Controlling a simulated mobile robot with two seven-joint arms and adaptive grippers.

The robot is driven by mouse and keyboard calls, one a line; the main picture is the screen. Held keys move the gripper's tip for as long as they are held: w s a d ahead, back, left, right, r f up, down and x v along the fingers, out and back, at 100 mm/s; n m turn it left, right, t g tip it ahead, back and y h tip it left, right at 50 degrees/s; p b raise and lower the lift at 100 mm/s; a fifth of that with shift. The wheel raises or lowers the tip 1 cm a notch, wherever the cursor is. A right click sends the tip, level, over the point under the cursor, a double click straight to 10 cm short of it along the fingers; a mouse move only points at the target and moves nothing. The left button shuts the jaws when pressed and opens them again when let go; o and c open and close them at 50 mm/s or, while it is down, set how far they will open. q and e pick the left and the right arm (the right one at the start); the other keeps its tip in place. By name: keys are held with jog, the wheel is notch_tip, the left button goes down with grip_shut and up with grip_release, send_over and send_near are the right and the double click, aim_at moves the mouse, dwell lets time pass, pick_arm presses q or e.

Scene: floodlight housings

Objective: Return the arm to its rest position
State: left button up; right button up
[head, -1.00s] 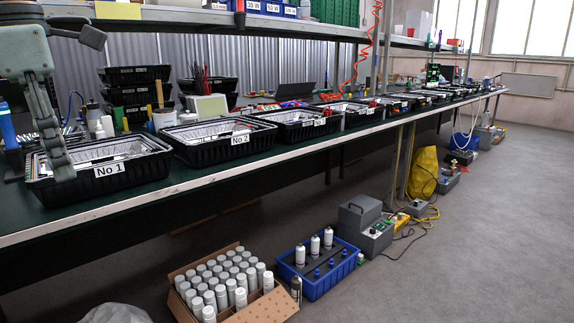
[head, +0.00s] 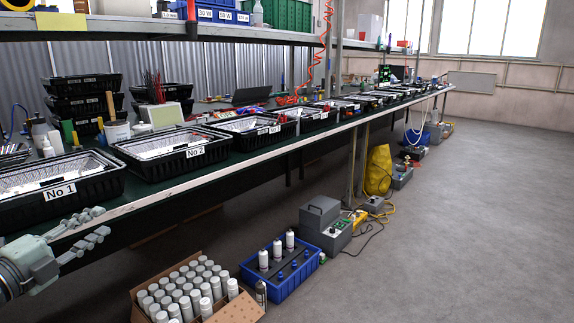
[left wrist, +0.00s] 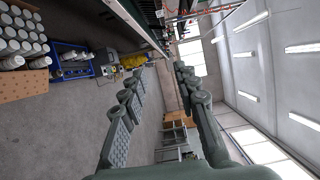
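My left gripper (head: 103,222) is at the lower left of the head view, in front of the workbench's front edge and below the black tray No 1 (head: 92,190). Its two fingers point right and stand apart. In the left wrist view the left gripper (left wrist: 158,72) is open, with nothing between its fingers and no contact. My right gripper is in neither view.
The workbench (head: 160,196) carries black trays such as No 2 (head: 203,158). Floor to the right is clear.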

pick_arm(q)
jog(key=s+a+f+n+g+y+p, duration=0.1)
jog(key=s+f+n+g+y, duration=0.15)
jog(key=f+n, duration=0.4)
jog(key=s+a+f+n+g+y, duration=0.1)
jog(key=s+f+n+y, duration=0.25)
jog(key=f, duration=0.55)
jog(key=s+f+n+g+y+p, duration=0.1)
jog(key=s+f+n+g+y, duration=0.15)
jog(key=s+f+n, duration=0.4)
jog(key=s+d+f+n+g+h, duration=0.2)
jog(key=s+d+f+g, duration=0.6)
jog(key=s+d+f, duration=0.6)
notch_tip(320, 180, down, 3)
jog(key=shift+s+d+r+n+p, duration=0.2)
jog(key=shift+s+d+n+p, duration=0.1)
jog(key=shift+s+n, duration=0.6)
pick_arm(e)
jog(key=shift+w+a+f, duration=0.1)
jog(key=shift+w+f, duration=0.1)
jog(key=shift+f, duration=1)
pick_arm(q)
jog(key=shift+a, duration=0.1)
